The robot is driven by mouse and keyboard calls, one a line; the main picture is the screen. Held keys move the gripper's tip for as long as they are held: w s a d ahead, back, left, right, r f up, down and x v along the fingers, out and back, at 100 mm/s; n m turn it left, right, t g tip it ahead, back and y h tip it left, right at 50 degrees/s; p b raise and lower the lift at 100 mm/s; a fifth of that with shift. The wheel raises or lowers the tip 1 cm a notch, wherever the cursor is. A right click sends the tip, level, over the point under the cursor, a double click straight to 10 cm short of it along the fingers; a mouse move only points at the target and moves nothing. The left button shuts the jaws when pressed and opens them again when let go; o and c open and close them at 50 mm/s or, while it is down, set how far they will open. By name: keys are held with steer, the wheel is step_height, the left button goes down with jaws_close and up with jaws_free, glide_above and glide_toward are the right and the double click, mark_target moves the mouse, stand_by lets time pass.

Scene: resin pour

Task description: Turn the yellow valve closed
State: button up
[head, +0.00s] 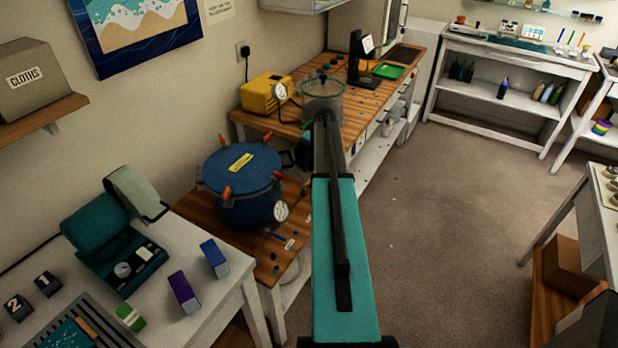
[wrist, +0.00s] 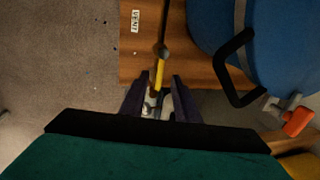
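The yellow valve handle (wrist: 160,74) shows in the wrist view as a narrow bar, in line with a dark rod above it, over the edge of the wooden bench. My gripper (wrist: 158,80) has its two dark fingers apart, one on each side of the yellow handle, with gaps visible on both sides. I cannot tell how deep the handle sits between them. A small metallic fitting (wrist: 150,102) shows lower between the fingers. In the head view my arm hides the gripper, and I cannot make out the yellow valve there.
The blue pressure pot (head: 240,180) with orange clamps and a gauge (head: 281,211) stands on the low wooden bench (head: 190,207). In the wrist view its black handle (wrist: 235,70) is close right of the fingers. A VENT label (wrist: 135,21) lies up-left. Open floor (head: 430,230) is right.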

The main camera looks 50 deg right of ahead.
mark_target(309, 182)
steer(key=shift+w+a+f+p, duration=0.15)
steer(key=shift+f+p, duration=0.1)
steer(key=shift+f, duration=0.6)
steer(key=shift+w+d+f+p, duration=0.1)
steer(key=shift+w+f+p, duration=0.1)
steer(key=shift+f, duration=0.7)
steer(key=shift+w+a+f+p, duration=0.15)
steer(key=shift+f+p, duration=0.1)
steer(key=shift+f, duration=0.6)
steer(key=shift+d, duration=0.1)
jaws_close()
